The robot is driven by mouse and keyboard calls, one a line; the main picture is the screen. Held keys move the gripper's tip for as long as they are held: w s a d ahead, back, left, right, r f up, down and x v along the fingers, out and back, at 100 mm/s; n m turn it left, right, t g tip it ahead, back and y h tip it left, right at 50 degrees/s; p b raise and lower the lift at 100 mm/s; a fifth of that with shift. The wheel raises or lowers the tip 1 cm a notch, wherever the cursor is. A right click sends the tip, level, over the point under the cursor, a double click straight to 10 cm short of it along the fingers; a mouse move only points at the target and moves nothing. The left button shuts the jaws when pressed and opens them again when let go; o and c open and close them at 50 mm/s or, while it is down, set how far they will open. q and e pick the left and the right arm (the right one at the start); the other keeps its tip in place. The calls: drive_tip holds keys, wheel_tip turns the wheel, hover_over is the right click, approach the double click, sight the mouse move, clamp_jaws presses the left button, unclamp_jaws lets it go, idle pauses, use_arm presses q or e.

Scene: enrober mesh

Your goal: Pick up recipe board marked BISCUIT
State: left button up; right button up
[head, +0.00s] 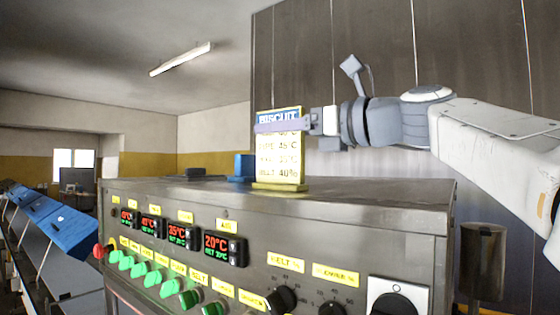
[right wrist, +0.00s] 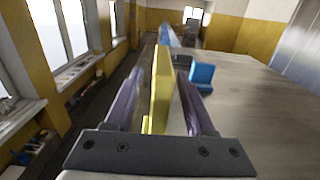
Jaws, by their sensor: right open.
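The recipe board marked BISCUIT (head: 278,165) stands upright in a yellow base on top of the steel control cabinet. It has a blue heading and lines of printed settings. My right gripper (head: 280,126) reaches in from the right at the height of the heading, and a finger covers part of the upper board. In the right wrist view the board shows edge-on as a yellow strip (right wrist: 160,90) between the two purple fingers of the open gripper (right wrist: 160,95). A gap shows on the right side; contact on the left is hard to tell. My left gripper is not in view.
A blue block (head: 244,167) stands on the cabinet top (head: 380,190) just left of the board, and a dark flat item (head: 184,178) lies farther left. The cabinet front carries displays, green buttons and knobs. The cabinet top right of the board is clear. A tall steel wall rises behind.

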clamp_jaws()
idle(1.3)
